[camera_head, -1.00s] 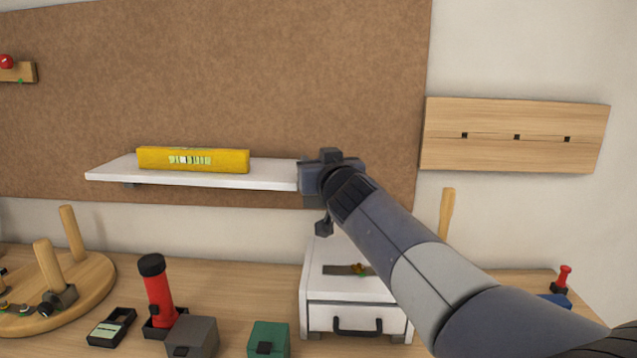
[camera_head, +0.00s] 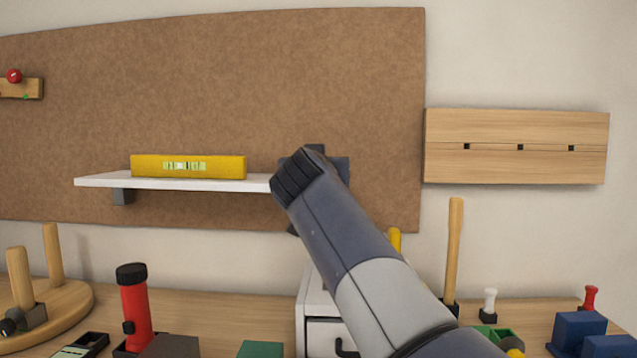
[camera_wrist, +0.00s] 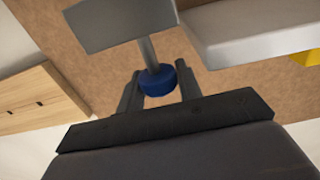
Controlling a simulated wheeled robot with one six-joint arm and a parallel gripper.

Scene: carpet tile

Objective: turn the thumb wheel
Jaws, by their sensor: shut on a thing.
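The thumb wheel (camera_wrist: 156,82) is a short blue knob on a grey rod in the wrist view. The rod joins it to a grey block (camera_wrist: 112,22). My gripper (camera_wrist: 158,76) has one finger on each side of the wheel and is shut on it. In the head view my wrist and arm cover the wheel and the fingers. Only part of a dark grey shape (camera_head: 340,168) shows behind my wrist, by the right end of the white shelf.
The white shelf (camera_head: 100,182) with a yellow level (camera_head: 215,167) is left of my wrist, on a brown board (camera_head: 240,80). A slotted wooden panel (camera_head: 515,165) hangs at right. Below, the bench holds a red flashlight (camera_head: 135,308) and a white drawer box (camera_head: 313,305).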

